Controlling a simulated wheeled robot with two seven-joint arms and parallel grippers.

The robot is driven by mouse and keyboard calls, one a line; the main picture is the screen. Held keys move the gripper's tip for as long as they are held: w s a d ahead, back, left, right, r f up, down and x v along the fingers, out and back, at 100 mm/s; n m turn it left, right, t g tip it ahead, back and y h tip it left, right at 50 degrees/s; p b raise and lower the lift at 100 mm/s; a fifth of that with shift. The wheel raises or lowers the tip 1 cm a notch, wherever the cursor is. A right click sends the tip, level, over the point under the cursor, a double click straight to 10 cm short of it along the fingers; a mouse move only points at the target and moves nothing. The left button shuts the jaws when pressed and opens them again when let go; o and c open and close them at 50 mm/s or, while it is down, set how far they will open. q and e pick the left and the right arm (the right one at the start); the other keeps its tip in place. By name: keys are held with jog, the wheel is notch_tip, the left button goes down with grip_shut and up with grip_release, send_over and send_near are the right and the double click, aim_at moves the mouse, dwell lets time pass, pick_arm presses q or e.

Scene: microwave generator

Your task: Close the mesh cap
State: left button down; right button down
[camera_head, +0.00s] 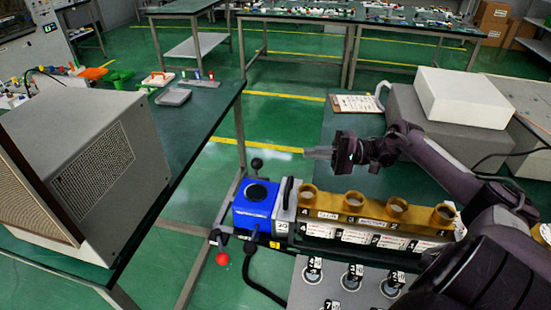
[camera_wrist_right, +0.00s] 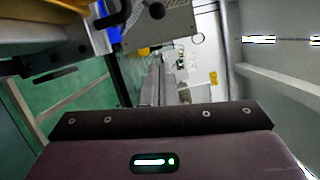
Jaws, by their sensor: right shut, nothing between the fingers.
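A grey cabinet (camera_head: 125,140) stands on the green table at the left of the head view. A brown, finely meshed panel (camera_head: 35,165) with a dark frame is at its left side; it looks like the mesh cap. I cannot tell how far it stands from the cabinet. My right gripper (camera_head: 309,153) is shut and empty, pointing left above the gap between the tables, well to the right of the cabinet. Its fingers show in the wrist view (camera_wrist_right: 157,80), pressed together. My left gripper is not in view.
A blue block with a round opening (camera_head: 256,197) and a golden bar with several round ports (camera_head: 375,206) lie below my right gripper. Grey boxes (camera_head: 440,125) stand behind my right arm. A red knob (camera_head: 222,258) is near the aisle. Green floor is free between the tables.

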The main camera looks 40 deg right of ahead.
aim_at(258, 168)
jog(key=w+a+p, duration=0.1)
jog(key=a, duration=0.2)
jog(key=w+a+p, duration=0.1)
jog(key=a, duration=0.2)
jog(key=w+a+r+p, duration=0.1)
jog(key=a+p, duration=0.1)
jog(key=a, duration=0.2)
jog(key=shift+a+r+p, duration=0.1)
jog(key=shift+p, duration=0.35)
jog(key=shift+s+a+n, duration=0.1)
jog(key=shift+n, duration=0.2)
